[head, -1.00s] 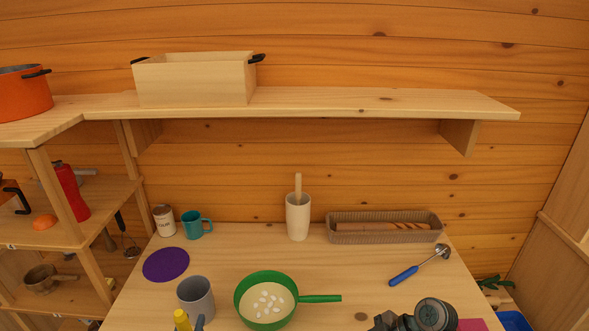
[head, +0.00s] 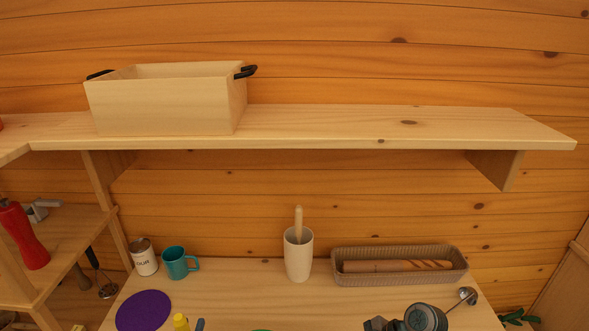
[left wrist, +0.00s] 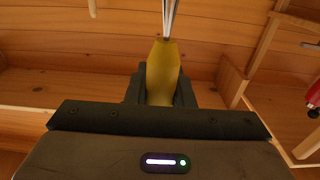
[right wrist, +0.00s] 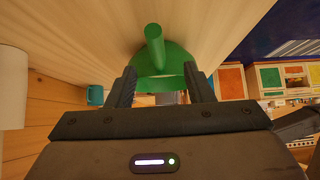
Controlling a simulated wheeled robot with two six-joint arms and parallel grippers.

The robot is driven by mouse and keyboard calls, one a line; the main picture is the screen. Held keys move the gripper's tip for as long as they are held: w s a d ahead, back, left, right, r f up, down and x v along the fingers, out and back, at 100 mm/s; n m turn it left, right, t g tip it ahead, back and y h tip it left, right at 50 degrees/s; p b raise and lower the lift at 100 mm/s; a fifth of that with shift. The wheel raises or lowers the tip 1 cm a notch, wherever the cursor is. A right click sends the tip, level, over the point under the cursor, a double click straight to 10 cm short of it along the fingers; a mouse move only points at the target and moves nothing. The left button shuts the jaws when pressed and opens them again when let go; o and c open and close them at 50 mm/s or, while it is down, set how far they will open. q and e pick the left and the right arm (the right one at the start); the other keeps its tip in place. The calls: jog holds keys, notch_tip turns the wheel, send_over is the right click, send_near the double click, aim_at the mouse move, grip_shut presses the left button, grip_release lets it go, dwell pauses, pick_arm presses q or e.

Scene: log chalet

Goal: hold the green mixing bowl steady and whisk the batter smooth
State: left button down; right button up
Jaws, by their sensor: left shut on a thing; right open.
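My left gripper (left wrist: 160,88) is shut on the yellow handle of the whisk (left wrist: 162,68), whose metal wires run up out of the left wrist view. In the head view the yellow handle end (head: 181,323) and a bit of the left gripper (head: 199,324) show at the bottom edge. My right gripper (right wrist: 160,86) is open. The green mixing bowl (right wrist: 178,66) lies ahead of it, with its green handle (right wrist: 155,45) pointing towards the camera between the fingers' lines. In the head view only a sliver of the bowl (head: 261,330) shows; its contents are hidden.
On the table stand a white can (head: 145,258), a teal mug (head: 180,264), a white crock (head: 298,255), a basket (head: 400,279) with a rolling pin, a purple mat (head: 144,312) and a ladle (head: 467,296). A shelf (head: 380,125) with a wooden box (head: 160,105) hangs above.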

jog(key=x, duration=0.1)
jog(key=b+x, duration=0.1)
jog(key=x, duration=0.1)
jog(key=b+x, duration=0.1)
jog(key=x, duration=0.1)
jog(key=shift+w+f, duration=0.25)
jog(key=shift+w, duration=0.05)
pick_arm(q)
notch_tip(320, 180, down, 4)
jog(key=shift+w+f+b, duration=0.1)
jog(key=shift+w+b, duration=0.05)
jog(key=shift+b, duration=0.35)
pick_arm(e)
jog(key=shift+s+a+f, duration=0.15)
jog(key=shift+a+f, duration=0.3)
jog(key=shift+a, duration=0.15)
pick_arm(q)
jog(key=shift+w, duration=0.1)
pick_arm(e)
jog(key=shift+f, duration=0.1)
grip_shut()
